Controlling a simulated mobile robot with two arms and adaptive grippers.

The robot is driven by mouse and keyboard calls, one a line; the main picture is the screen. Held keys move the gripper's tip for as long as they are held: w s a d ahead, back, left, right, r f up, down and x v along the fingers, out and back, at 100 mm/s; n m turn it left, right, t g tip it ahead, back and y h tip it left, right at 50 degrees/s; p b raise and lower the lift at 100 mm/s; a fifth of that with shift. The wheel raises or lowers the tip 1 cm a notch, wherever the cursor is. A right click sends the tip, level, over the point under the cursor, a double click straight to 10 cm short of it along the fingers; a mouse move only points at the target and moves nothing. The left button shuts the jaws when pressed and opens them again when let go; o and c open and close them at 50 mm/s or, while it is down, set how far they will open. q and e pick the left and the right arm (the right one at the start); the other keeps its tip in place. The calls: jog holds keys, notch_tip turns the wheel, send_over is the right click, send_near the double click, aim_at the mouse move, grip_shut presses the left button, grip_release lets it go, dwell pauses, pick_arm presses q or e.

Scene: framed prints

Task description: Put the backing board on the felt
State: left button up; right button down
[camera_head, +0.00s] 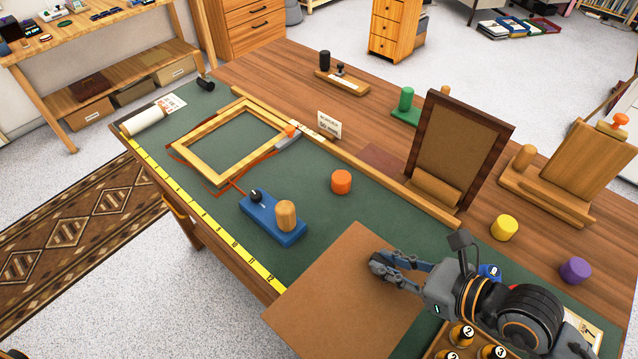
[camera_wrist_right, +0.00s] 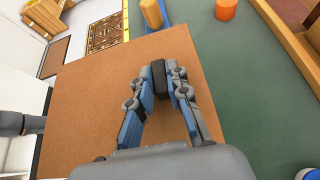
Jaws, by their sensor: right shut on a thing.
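The brown square backing board (camera_head: 335,285) is at the near part of the table, its left corner reaching past the table's front edge. It fills the middle of the right wrist view (camera_wrist_right: 85,100). My right gripper (camera_head: 380,264) is over the board, its fingers (camera_wrist_right: 160,72) shut on a small black block on the board's face. I cannot tell whether the board touches the felt or hangs just above it. The green felt (camera_head: 310,205) covers the front of the table and also shows in the right wrist view (camera_wrist_right: 240,105).
On the felt are a wooden frame (camera_head: 181,155), a blue block with a wooden peg (camera_head: 272,224) and an orange cylinder (camera_head: 341,181). A dark frame (camera_head: 412,160) stands behind. A rack of dark bottles (camera_head: 440,347) is beside the board. Yellow tape (camera_head: 200,213) edges the felt.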

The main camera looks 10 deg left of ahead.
jog(key=shift+w+r, duration=0.1)
jog(key=shift+d, duration=0.1)
jog(key=w+d+f+p, duration=0.1)
jog(key=w+d+f, duration=0.3)
jog(key=w+d, duration=0.25)
send_over(417, 258)
jog(key=f, duration=0.5)
jog(key=shift+s+a+b, duration=0.25)
jog(key=shift+b, duration=0.1)
jog(key=shift+w+d+f, duration=0.1)
jog(key=shift+f, duration=0.05)
jog(key=f, duration=0.3)
jog(key=shift+w+d+p, duration=0.15)
jog(key=shift+w+p, duration=0.05)
jog(key=shift+p, duration=0.15)
jog(key=shift+f, duration=0.3)
